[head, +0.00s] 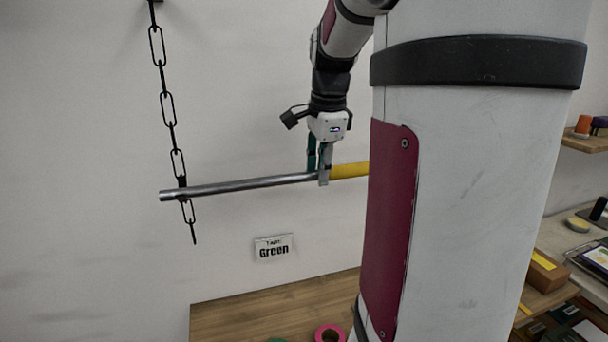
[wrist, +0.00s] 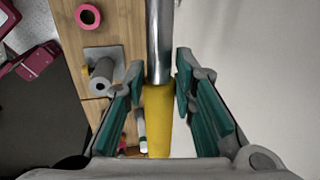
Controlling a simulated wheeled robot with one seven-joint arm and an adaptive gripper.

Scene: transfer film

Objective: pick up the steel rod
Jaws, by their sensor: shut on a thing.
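The steel rod (head: 240,185) runs nearly level in front of the white wall, with a bare grey left part and a yellow part (head: 349,170) to the right. Its right end is hidden behind my column. My gripper (head: 319,178) comes down from above and is shut on the rod near where grey meets yellow. In the wrist view the steel part (wrist: 160,40) and the yellow part (wrist: 158,120) run between the two green-padded fingers (wrist: 159,78).
A black chain (head: 168,110) hangs at the left and meets the rod near its left end; I cannot tell whether the rod passes through a link. A "Green" sign (head: 273,248) is on the wall. Below is a wooden table (head: 240,315) with a pink tape roll (head: 329,333).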

